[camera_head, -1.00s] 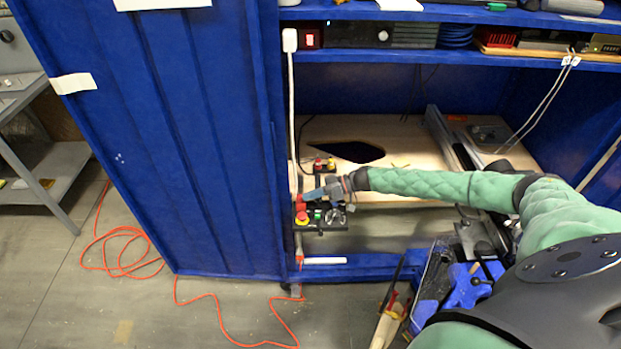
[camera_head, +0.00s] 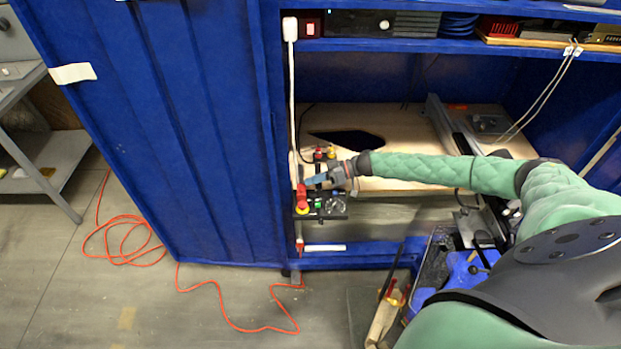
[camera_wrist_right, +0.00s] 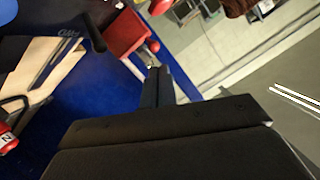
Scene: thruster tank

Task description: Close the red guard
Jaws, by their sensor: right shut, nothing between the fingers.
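The red guard (camera_head: 301,191) is a small red piece at the left end of a black control box (camera_head: 335,213) on the cabinet's front edge. It stands just behind a red button on a yellow base (camera_head: 303,209). My right gripper (camera_head: 309,182) reaches in from the right, shut and empty, with its tips close beside the guard. In the right wrist view the shut fingers (camera_wrist_right: 158,75) point toward a red block (camera_wrist_right: 125,32), which looks like the guard. I cannot tell whether they touch. My left gripper is not in view.
A blue cabinet door (camera_head: 190,140) stands open at left. A second small box with red and yellow buttons (camera_head: 325,153) sits behind the control box. A shelf (camera_head: 400,45) runs above my arm. An orange cable (camera_head: 225,310) lies on the floor.

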